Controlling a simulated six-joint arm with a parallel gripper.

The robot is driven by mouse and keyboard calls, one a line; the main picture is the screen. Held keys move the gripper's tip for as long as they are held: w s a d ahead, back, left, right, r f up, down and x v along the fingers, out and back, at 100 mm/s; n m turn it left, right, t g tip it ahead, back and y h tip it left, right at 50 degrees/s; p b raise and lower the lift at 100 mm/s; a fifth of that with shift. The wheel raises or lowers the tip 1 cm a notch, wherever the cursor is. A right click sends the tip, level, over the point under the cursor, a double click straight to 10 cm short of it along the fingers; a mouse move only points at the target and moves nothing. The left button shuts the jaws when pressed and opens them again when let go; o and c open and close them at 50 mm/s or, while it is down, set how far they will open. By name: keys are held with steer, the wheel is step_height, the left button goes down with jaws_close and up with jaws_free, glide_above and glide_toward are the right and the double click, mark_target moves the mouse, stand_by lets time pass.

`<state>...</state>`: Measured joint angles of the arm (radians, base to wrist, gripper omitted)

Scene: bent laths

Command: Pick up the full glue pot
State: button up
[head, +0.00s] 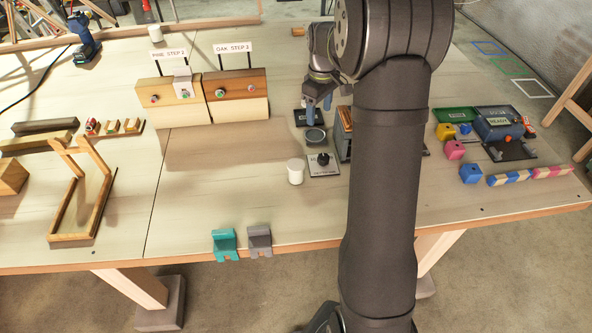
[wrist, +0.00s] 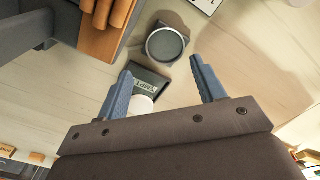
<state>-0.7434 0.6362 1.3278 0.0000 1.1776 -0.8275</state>
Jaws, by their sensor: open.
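A white pot (head: 295,170) stands upright on the table, in front and to the left of my gripper (head: 318,113). No mark telling full from empty is readable on it. In the wrist view, a white round top (wrist: 142,105) shows beside a dark labelled tray (wrist: 150,80), partly hidden by my gripper's body. A round grey-topped dish (head: 315,137) sits on a small square base in front of my gripper; it also shows in the wrist view (wrist: 165,45). My gripper (wrist: 160,66) points down with its blue fingers spread and nothing between them.
A wooden-slatted grey block (wrist: 105,30) stands close on one side. Teal (head: 224,244) and grey (head: 259,240) brackets sit at the front edge.

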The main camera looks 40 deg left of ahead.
steer(key=shift+o, duration=0.6)
steer(key=s+d+r, duration=0.2)
steer(key=s+r, duration=0.4)
steer(key=s, duration=0.2)
step_height(320, 180, up, 3)
glide_above(296, 164)
steer(key=f, duration=1.1)
steer(key=shift+w+d, duration=0.2)
steer(key=shift+d, duration=0.05)
steer(key=shift+s+a+f, duration=0.15)
steer(key=shift+f, duration=1.2)
steer(key=shift+s+a+f, duration=0.1)
steer(key=shift+f, duration=1.25)
steer(key=c, duration=1.1)
